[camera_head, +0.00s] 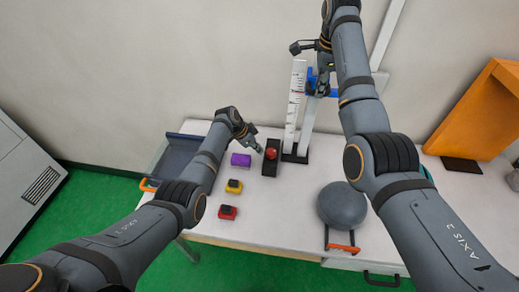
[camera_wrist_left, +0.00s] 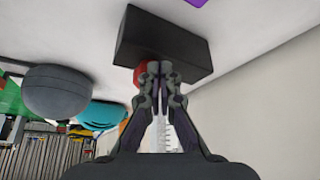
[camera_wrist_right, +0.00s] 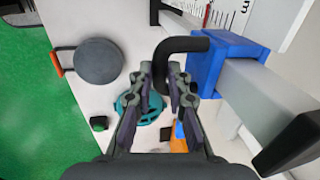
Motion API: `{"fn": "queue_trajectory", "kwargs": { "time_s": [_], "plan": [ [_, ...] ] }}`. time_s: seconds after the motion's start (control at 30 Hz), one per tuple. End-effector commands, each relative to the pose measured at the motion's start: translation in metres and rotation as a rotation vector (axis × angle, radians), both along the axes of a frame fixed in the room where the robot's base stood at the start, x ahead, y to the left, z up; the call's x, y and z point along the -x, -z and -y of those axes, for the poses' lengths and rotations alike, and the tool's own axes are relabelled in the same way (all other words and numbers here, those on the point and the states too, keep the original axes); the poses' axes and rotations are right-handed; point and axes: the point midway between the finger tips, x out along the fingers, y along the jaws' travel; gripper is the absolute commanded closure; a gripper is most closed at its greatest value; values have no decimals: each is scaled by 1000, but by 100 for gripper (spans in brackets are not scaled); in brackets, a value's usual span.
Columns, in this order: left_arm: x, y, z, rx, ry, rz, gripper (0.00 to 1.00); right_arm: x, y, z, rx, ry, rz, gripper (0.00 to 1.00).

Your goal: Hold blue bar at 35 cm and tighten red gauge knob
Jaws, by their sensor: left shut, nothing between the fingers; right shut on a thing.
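The blue bar (camera_head: 309,87) is a blue block on a pale upright rail beside a white ruled scale (camera_head: 295,100). It also shows in the right wrist view (camera_wrist_right: 228,66), with a curved black handle (camera_wrist_right: 182,45). My right gripper (camera_head: 319,90) is shut on that handle; the exact contact is partly hidden. The red knob (camera_head: 271,154) sits on a black block (camera_head: 271,168) left of the tower's foot. My left gripper (camera_head: 257,149) is shut and empty beside the knob. In the left wrist view its fingertips partly cover the knob (camera_wrist_left: 140,72); I cannot tell whether they touch.
A grey round object (camera_head: 342,205) stands at the table's front. An orange panel (camera_head: 480,112) stands at the right.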

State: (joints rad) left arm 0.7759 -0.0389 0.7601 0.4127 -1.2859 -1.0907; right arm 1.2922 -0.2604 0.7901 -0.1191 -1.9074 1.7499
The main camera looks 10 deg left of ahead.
Motion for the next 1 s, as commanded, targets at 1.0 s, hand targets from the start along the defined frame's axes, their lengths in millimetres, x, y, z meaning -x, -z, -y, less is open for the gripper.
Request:
{"fn": "queue_trajectory", "kwargs": {
  "time_s": [1.0],
  "plan": [
    [21,-66,15,0,0,2,100,-1,-2,0,0,1,5,100]
  ]
}}
